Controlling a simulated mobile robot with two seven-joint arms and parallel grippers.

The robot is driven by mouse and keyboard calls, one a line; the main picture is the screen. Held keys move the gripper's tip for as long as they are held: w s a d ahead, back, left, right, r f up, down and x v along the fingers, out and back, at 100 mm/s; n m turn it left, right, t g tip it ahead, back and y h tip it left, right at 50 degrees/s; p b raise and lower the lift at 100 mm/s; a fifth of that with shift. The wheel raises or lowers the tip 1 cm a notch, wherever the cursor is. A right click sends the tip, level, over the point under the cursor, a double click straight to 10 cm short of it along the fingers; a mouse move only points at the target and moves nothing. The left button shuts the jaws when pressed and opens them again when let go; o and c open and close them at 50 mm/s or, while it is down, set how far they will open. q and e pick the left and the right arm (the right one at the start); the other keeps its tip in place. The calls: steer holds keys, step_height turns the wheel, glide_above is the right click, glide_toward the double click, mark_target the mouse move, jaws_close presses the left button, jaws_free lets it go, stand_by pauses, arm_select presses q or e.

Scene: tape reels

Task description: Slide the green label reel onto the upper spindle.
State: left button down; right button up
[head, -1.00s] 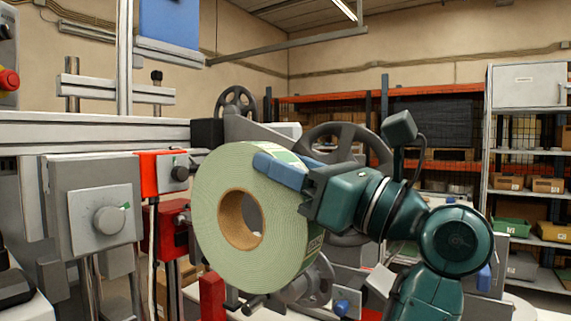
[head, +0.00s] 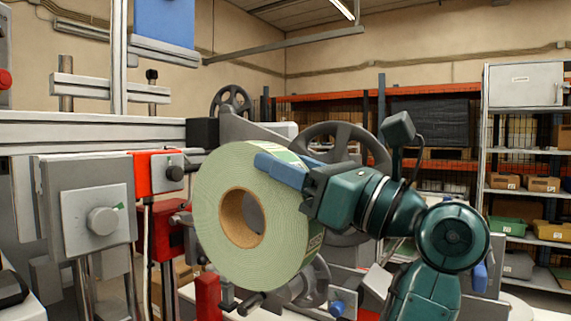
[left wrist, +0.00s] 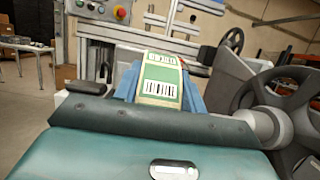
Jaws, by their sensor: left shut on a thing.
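The green label reel (head: 212,215) is a wide pale-green roll with a brown cardboard core (head: 232,228) and an open centre. It is held upright in the air, its flat face toward the head camera. My left gripper (head: 277,168) has blue fingers shut on the reel's upper right rim. In the left wrist view the reel (left wrist: 160,78) shows edge-on, with green and white barcode labels, between the blue fingers (left wrist: 190,97). A dark spoked wheel (head: 330,140) stands behind the reel, partly hidden. I cannot make out which part is the upper spindle. My right gripper is not in view.
A grey control box with a knob (head: 88,220) and a red box (head: 150,172) stand left of the reel. A smaller spoked wheel (head: 232,98) is behind it, and a dark-tipped rod (head: 250,303) is just below. Shelves (head: 528,187) stand far right.

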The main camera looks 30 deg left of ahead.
arm_select(q)
steer(key=w+p, duration=0.4)
steer(key=w, duration=0.7)
steer(key=shift+w+d+r, duration=0.2)
steer(key=shift+w+d, duration=0.1)
stand_by(0.7)
steer(key=shift+w+d+p, duration=0.1)
steer(key=shift+w+p, duration=1.6)
steer(key=shift+w, duration=0.75)
